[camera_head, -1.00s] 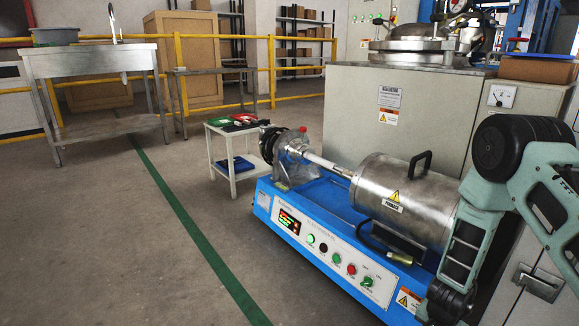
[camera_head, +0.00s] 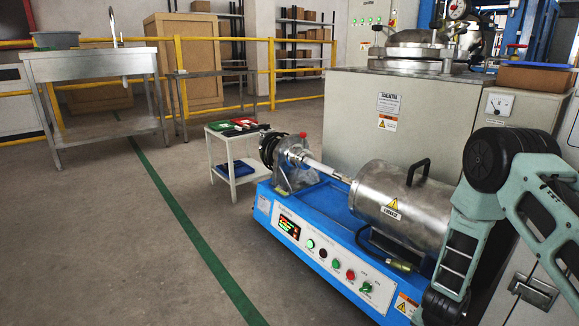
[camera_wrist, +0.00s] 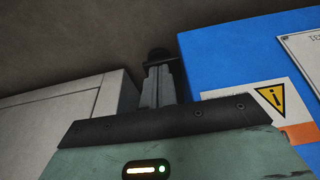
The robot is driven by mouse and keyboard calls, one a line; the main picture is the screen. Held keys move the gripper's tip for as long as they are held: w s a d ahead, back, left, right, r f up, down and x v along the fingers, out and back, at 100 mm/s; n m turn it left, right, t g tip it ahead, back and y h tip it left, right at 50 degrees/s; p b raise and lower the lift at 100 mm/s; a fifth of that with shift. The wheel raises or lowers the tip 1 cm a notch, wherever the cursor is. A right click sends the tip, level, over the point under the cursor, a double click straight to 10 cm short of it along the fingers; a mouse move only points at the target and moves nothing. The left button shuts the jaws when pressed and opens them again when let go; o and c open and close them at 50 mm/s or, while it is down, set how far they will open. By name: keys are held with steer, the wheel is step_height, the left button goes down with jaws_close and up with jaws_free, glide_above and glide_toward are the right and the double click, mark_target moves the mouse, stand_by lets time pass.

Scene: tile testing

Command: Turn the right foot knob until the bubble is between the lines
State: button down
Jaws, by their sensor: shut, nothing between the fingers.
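The blue testing machine (camera_head: 335,232) stands on the floor, with a steel cylinder (camera_head: 405,200) on top and a front control panel. Its blue side also shows in the wrist view (camera_wrist: 225,70), beside a yellow warning label (camera_wrist: 271,98). My gripper (camera_wrist: 158,66) points away from the wrist camera, its narrow fingers together, near the blue side's left edge. A dark rounded shape is at the finger ends; I cannot tell whether it is the fingertips or a foot knob behind them. In the head view my arm hangs at the right and its gripper is out of frame. I cannot make out the bubble or its lines.
A grey cabinet (camera_head: 345,115) stands close behind the machine. A pale box-like surface (camera_wrist: 70,125) lies left of the fingers in the wrist view. A small white table (camera_head: 232,140) with tools is beyond the machine. The floor to the left is open.

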step_height(320, 180, up, 6)
steer(key=p, duration=0.5)
steer(key=shift+a+p, duration=0.15)
steer(key=shift+p, duration=0.2)
steer(key=shift+s, duration=0.1)
